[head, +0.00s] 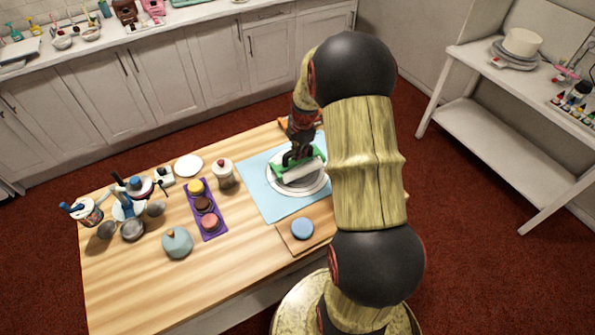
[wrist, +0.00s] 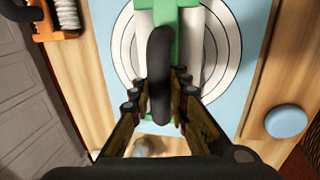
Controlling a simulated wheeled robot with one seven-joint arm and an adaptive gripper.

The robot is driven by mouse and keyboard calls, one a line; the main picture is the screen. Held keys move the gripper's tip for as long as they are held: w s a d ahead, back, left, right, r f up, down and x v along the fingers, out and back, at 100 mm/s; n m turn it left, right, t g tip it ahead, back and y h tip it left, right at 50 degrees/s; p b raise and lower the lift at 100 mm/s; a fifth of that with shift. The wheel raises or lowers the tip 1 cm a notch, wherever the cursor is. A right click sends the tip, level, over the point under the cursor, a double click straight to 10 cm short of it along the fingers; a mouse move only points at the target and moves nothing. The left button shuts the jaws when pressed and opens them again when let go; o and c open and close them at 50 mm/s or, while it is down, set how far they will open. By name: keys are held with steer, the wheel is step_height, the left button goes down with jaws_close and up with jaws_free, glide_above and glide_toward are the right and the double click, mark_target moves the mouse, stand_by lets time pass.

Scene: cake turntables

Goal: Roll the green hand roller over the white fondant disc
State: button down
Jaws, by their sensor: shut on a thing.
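The green hand roller (head: 283,168) has a green frame and a pale cylinder (head: 304,172), and it is over the round white area on the blue mat. My gripper (head: 296,156) is shut on the roller from above. In the wrist view my gripper's fingers (wrist: 158,92) close around a dark upright handle-like part, with the roller's green frame (wrist: 178,35) just beyond. The white fondant disc (head: 300,191) shows as a pale round with ring lines, partly covered by the roller. I cannot tell whether the cylinder touches it.
The blue mat (head: 262,187) lies on the wooden table. A blue round (head: 302,229) sits on a board in front. To the left are a purple tray (head: 212,233) of small cakes, a lidded jar (head: 223,174) and a teal dome (head: 177,243). An orange tool (wrist: 55,20) lies nearby.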

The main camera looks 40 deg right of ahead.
steer(key=shift+f, duration=0.35)
